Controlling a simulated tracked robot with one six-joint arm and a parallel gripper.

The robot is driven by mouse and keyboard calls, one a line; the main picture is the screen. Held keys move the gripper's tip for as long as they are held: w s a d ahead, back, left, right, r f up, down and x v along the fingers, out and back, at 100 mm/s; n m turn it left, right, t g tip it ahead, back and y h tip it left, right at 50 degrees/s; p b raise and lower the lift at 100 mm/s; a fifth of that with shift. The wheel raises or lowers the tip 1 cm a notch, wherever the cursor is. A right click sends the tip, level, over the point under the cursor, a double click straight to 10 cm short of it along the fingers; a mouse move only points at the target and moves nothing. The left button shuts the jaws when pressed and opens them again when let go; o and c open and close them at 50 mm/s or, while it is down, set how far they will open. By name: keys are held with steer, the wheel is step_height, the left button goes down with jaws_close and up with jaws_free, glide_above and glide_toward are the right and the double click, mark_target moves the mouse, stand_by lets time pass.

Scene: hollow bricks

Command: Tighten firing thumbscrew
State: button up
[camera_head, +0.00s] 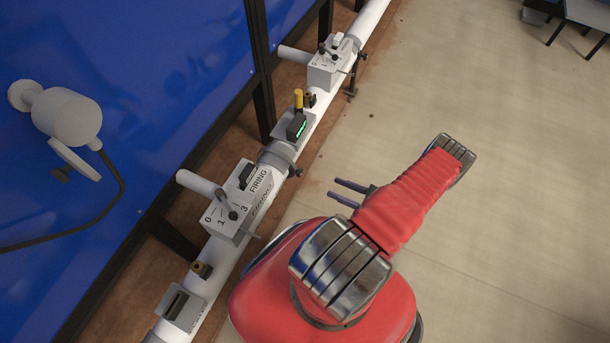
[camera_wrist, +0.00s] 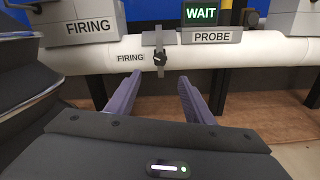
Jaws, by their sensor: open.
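The firing thumbscrew (camera_wrist: 159,58) is a small dark knob on a grey clamp (camera_wrist: 158,40) around the white pipe (camera_wrist: 90,58), right beside a small FIRING label (camera_wrist: 130,58). In the head view a dark knob (camera_head: 296,172) sticks out from the pipe's right side, between the FIRING box and the display unit; it appears to be the same thumbscrew. My gripper (camera_head: 333,188) is open and empty, pointing left toward the pipe. In the wrist view my gripper (camera_wrist: 151,80) has its fingers spread to either side of the knob's line, with a gap before the knob.
The FIRING switch box (camera_head: 236,205) with a lever is on the pipe. A WAIT display (camera_wrist: 201,18) stands above a PROBE label (camera_wrist: 211,37). Another switch box (camera_head: 332,64) is farther up the pipe.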

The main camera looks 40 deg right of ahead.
mark_target(301, 174)
steer(key=shift+w, duration=0.1)
steer(key=x, duration=1.3)
steer(key=shift+w, duration=0.35)
steer(key=shift+a, duration=0.1)
steer(key=shift+c, duration=0.3)
steer(key=c, duration=0.9)
steer(key=shift+a, duration=0.15)
steer(key=shift+c, duration=0.5)
